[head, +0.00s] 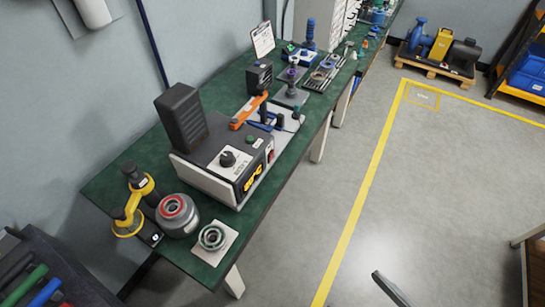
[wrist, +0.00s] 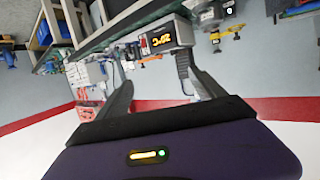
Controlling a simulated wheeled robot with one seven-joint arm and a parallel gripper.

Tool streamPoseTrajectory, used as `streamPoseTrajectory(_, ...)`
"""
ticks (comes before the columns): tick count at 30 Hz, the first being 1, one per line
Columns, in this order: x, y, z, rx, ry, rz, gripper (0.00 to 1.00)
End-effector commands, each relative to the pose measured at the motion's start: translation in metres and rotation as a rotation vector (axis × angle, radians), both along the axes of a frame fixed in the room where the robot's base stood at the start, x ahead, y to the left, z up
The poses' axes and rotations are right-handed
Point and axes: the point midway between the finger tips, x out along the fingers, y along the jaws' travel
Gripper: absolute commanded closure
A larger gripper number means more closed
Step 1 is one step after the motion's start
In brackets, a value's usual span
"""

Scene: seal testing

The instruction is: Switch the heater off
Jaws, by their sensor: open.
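The heater (head: 205,184) is a light grey box with a dark front, standing on the green bench in the head view. Its front display (head: 252,179) glows with orange digits. A red switch (head: 270,155) sits on the front beside the display, and a black knob (head: 228,158) is on top. In the wrist view the heater (wrist: 170,34) appears upside down, with its lit display and the red switch (wrist: 143,41). My gripper (wrist: 156,75) is open and empty, its fingers spread, some distance from the heater front. The switch's position is too small to read.
The green bench (head: 105,187) also holds a yellow-handled tool (head: 134,208), a grey ring-topped pot (head: 177,216), a seal on a white plate (head: 212,238) and an orange-handled tool (head: 248,111). The grey floor (head: 350,210) in front is clear, crossed by a yellow line.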

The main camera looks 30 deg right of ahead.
Motion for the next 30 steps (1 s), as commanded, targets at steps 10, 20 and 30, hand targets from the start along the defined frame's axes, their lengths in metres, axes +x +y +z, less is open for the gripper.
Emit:
streamPoseTrajectory(10,0.0000,0.0000,0.0000,0.000,0.000,0.000,0.92)
streamPoseTrajectory(20,0.0000,0.0000,0.0000,0.000,0.000,0.000,1.00)
streamPoseTrajectory(30,0.0000,0.0000,0.0000,0.000,0.000,0.000,1.00)
